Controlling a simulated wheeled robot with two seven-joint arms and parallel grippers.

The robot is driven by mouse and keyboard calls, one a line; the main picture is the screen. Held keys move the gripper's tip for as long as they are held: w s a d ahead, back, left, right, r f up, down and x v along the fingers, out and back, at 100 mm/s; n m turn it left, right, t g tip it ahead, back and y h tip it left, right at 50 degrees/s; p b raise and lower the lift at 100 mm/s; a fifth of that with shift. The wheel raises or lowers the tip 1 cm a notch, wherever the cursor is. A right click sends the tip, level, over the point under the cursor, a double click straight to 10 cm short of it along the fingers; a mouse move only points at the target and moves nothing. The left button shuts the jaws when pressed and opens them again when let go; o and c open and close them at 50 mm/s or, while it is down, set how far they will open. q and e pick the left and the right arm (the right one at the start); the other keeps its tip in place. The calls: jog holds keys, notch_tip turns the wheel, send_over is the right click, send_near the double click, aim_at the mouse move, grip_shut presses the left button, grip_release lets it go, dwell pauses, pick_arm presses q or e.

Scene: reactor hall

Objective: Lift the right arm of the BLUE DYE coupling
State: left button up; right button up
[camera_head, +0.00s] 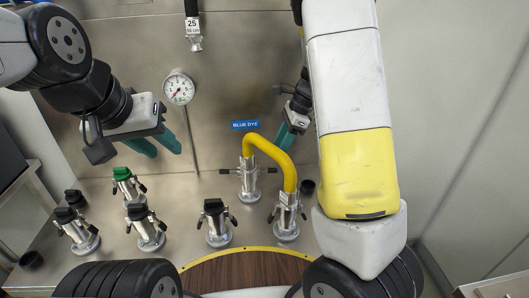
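The BLUE DYE label (245,125) is on the steel back wall. Below it stands a silver coupling (249,183) with a yellow hose (272,148) arching from its top to a second silver coupling (286,222) at front right. The rear coupling's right arm (269,170) and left arm (228,171) both stick out roughly level. My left gripper (166,152) has teal fingers apart and empty, left of the coupling. My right gripper (283,138) is above and right of the coupling, apart from its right arm; my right arm partly hides it, so its opening is unclear.
Several capped fittings stand on the steel deck, including a green-capped one (128,186) and a black-capped one (217,222). A pressure gauge (179,89) stands behind my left gripper. A hose end tagged 25 (193,28) hangs above. A brown panel (245,270) lies in front.

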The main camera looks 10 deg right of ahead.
aim_at(268, 169)
jog(key=x, duration=0.7)
jog(key=shift+a+f, duration=0.15)
jog(key=shift+f, duration=0.05)
grip_shut()
